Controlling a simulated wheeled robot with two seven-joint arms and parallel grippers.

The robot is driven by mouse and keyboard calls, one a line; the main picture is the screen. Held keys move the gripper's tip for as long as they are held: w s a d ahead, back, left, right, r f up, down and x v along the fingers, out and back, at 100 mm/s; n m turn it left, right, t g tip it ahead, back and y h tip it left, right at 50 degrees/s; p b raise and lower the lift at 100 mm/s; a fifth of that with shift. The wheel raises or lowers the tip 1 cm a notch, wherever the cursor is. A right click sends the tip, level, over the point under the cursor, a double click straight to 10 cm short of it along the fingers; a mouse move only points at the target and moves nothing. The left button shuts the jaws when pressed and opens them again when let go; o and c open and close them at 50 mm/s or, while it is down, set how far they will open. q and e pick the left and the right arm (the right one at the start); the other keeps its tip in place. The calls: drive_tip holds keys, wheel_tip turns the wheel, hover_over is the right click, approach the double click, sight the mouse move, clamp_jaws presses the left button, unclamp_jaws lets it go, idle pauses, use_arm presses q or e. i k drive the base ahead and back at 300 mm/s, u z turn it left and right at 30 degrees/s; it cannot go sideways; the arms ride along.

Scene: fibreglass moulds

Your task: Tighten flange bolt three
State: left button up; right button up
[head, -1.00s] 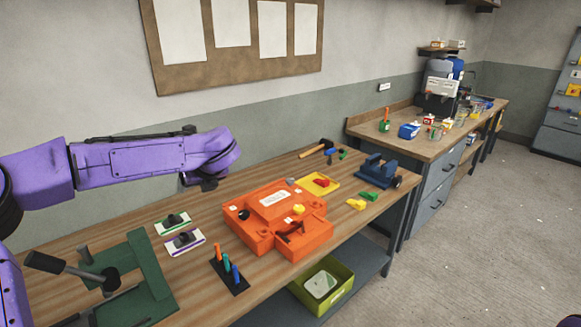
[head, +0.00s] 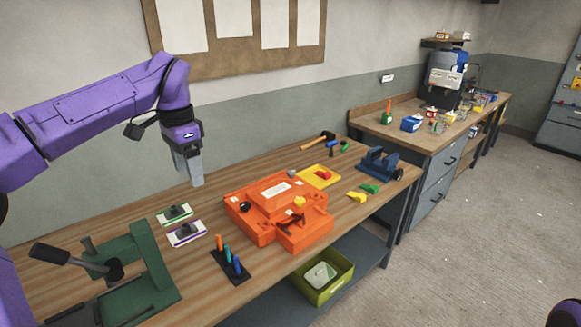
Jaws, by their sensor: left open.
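An orange mould (head: 262,216) lies on the wooden workbench, with a black knob (head: 245,207), a yellow piece (head: 300,202) and a grey knob (head: 292,173) on or at it. I cannot make out numbered flange bolts at this size. My left gripper (head: 194,180) hangs pointing down above the bench, just left of the mould's back corner and apart from it. It is open, with nothing seen between its fingers. My right gripper is not in view; only a small dark purple part of my own body shows at the bottom right corner.
Two small plates with black knobs (head: 187,233) and a black rack of coloured pens or tools (head: 231,265) lie left of the mould. A green press (head: 140,265) stands front left. A yellow tray (head: 319,177), hammer (head: 318,141) and blue vise (head: 379,163) are behind and right. A green bin (head: 325,280) sits below.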

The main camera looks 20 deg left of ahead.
sight(290, 173)
drive_tip(key=i, duration=1.9)
